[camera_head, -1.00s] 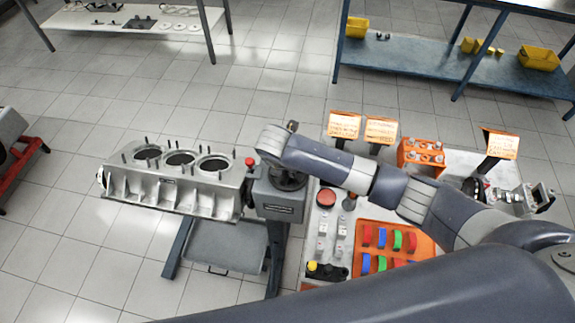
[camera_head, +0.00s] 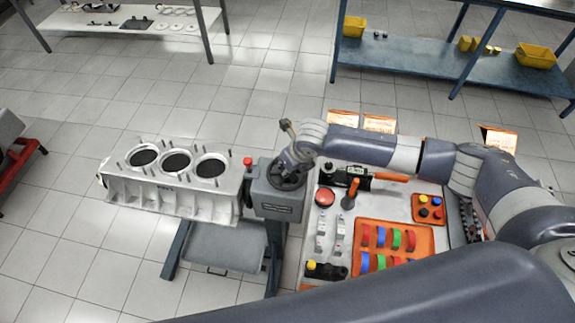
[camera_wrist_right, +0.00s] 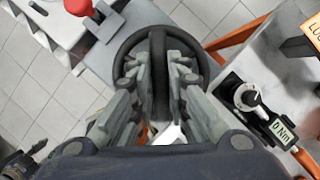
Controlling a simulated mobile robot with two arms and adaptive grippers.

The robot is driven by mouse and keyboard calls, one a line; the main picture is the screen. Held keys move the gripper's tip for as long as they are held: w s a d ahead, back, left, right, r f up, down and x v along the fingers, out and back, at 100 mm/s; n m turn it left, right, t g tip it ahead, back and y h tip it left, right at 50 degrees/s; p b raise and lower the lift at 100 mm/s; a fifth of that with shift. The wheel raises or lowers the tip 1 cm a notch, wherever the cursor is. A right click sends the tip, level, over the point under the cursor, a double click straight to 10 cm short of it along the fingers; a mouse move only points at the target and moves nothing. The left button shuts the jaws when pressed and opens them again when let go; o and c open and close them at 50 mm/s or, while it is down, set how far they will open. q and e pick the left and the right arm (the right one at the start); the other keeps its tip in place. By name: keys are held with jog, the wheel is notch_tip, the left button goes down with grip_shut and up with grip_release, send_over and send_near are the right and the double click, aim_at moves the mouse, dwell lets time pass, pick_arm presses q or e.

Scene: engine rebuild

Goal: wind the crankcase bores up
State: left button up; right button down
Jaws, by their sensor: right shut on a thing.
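The grey crankcase (camera_head: 165,195) hangs on its stand at the left. Its three round bores (camera_head: 176,161) face up and toward the camera, with studs standing around them. A grey gearbox (camera_head: 272,203) with a red knob (camera_head: 247,161) is at its right end. A dark handwheel (camera_head: 285,180) lies on the gearbox, partly hidden by my wrist. My right gripper (camera_head: 289,166) is over the wheel. In the right wrist view my right gripper (camera_wrist_right: 161,60) is shut on the bar across the wheel (camera_wrist_right: 128,48).
Right of the stand is a bench (camera_head: 312,250) with a red button (camera_head: 325,197), an orange tray (camera_head: 398,228) of coloured parts and an orange-handled tool (camera_head: 385,177). A blue shelf (camera_head: 420,65) stands behind.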

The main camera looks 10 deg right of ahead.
jog(key=shift+w+d+f+n+y+b, duration=0.1)
jog(key=shift+f+n+y+b, duration=0.15)
jog(key=shift+n+b, duration=0.55)
jog(key=n+g+y+b, duration=0.1)
jog(key=n+b, duration=0.2)
jog(key=b, duration=0.2)
jog(key=shift+b, duration=0.4)
jog(key=shift+r+n+b, duration=0.15)
jog(key=shift+n+b, duration=0.35)
jog(key=shift+b, duration=0.45)
jog(key=c, duration=1.6)
grip_release()
jog(key=shift+o, duration=0.2)
jog(key=shift+r, duration=0.1)
jog(key=v, duration=1.2)
jog(key=shift+w, duration=0.2)
